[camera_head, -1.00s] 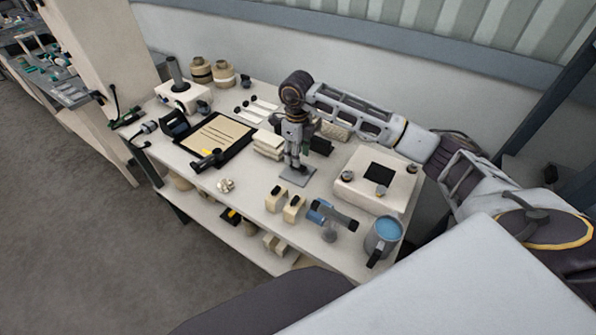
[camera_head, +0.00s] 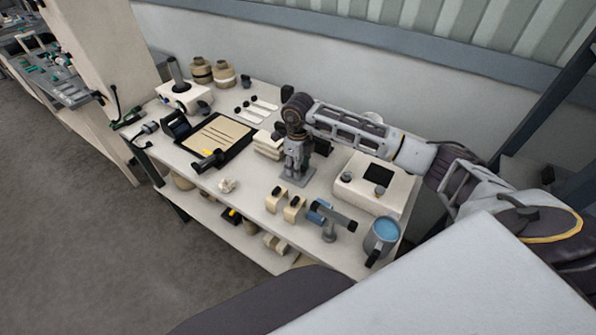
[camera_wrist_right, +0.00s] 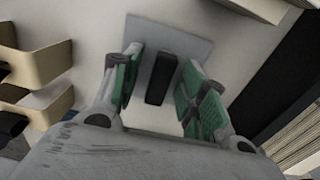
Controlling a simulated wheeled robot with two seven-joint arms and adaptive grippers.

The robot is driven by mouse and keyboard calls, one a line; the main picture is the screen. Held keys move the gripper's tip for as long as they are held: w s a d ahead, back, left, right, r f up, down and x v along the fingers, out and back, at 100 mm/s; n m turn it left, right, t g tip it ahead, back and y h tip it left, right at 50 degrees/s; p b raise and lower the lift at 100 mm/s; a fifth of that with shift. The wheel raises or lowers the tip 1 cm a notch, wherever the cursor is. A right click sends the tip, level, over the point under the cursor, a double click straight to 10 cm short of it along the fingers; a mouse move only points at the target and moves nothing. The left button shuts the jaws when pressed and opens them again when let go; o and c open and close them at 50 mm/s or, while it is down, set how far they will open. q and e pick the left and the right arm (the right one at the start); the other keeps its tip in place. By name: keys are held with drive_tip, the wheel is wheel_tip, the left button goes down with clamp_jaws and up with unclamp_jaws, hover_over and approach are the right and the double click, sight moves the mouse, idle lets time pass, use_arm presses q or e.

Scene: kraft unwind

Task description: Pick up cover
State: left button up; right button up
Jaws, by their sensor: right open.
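The cover, a flat grey square plate (camera_wrist_right: 190,32) with a black upright handle (camera_wrist_right: 161,78), lies on the table. In the head view the grey plate (camera_head: 306,181) shows around my fingers, and its handle is hidden. My right gripper (camera_head: 296,176) points down right over it. In the right wrist view my right gripper (camera_wrist_right: 162,60) is open, with its green-padded fingers on either side of the handle and a gap on both sides. I cannot tell whether the fingertips touch the plate. My left gripper is not in view.
A white box (camera_head: 352,190) with a dark square opening stands right of the gripper. Cream hooked blocks (camera_head: 276,200), a blue-grey tool (camera_head: 330,222) and a mug (camera_head: 381,238) are near the front edge. A stack of pale blocks (camera_head: 267,146) and a black tray (camera_head: 248,147) lie left.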

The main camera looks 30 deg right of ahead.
drive_tip(key=shift+c, duration=0.9)
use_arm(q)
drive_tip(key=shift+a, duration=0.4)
use_arm(e)
clamp_jaws()
drive_tip(key=shift+r, duration=0.2)
wheel_tip(320, 180, up, 8)
drive_tip(key=shift+f+b, duration=0.1)
drive_tip(key=shift+b, duration=0.5)
drive_tip(key=shift+r, duration=0.95)
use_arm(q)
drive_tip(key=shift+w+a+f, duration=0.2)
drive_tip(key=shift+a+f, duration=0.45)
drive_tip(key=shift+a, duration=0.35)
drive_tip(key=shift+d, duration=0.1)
